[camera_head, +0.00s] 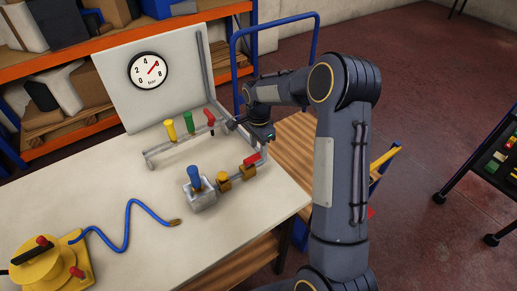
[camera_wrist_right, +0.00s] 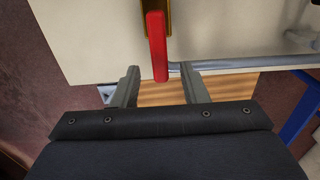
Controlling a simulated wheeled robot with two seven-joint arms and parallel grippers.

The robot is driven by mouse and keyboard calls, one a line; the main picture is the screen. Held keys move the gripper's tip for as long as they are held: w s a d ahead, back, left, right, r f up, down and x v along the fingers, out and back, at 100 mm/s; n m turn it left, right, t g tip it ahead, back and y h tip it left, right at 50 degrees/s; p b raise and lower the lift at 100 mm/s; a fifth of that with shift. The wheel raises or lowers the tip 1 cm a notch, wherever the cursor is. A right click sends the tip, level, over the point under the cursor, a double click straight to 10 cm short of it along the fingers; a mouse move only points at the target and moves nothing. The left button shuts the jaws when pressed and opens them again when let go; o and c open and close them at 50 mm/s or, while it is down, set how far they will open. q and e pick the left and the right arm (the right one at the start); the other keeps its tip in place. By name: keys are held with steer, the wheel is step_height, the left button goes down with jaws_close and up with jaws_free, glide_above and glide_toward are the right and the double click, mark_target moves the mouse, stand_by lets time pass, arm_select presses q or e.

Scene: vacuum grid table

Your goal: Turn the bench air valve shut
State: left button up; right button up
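The bench air valve has a brass body (camera_head: 249,171) and a red lever (camera_head: 251,160), near the right edge of the white table (camera_head: 115,190). In the right wrist view the red lever (camera_wrist_right: 156,45) runs down from the brass body (camera_wrist_right: 156,12), its end between my fingertips in the picture. My right gripper (camera_head: 262,134) hangs above and just behind the lever; its two fingers (camera_wrist_right: 160,70) are open, with a gap on both sides of the lever. I cannot tell how far the lever is below the fingertips. My left gripper is out of view.
A pressure gauge (camera_head: 148,70) on the back panel points its red needle to the upper right. A grey block with a blue knob (camera_head: 194,178) stands left of the valve. A manifold with yellow, green and red handles (camera_head: 188,122) is behind. A blue hose (camera_head: 128,225) lies on the table.

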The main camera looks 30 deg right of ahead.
mark_target(255, 158)
steer(key=shift+f, duration=1.45)
jaws_close()
